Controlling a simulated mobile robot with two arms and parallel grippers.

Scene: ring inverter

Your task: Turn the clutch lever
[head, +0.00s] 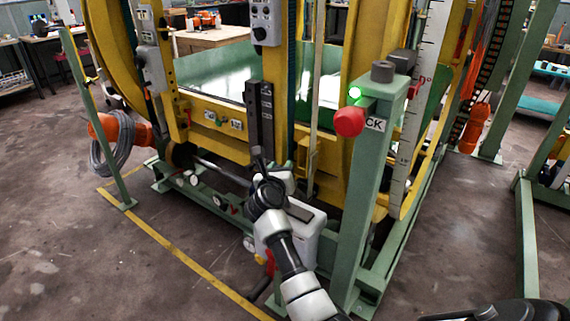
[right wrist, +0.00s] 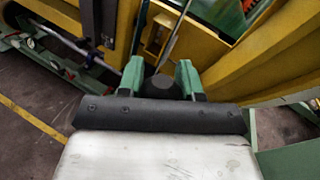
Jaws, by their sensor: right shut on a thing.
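My right gripper (head: 273,180) reaches forward low against the front of the yellow and green machine. In the right wrist view its two green fingertips (right wrist: 160,78) stand either side of a dark rounded knob, which I take to be the end of the clutch lever (right wrist: 160,86). The gripper is shut on it. The hand hides the rest of the lever, so its angle cannot be told. In the head view the hand and wrist cover the lever.
A dark upright block (head: 259,118) stands just above the hand. A white box (head: 301,243) sits behind the forearm. Open floor lies to the left.

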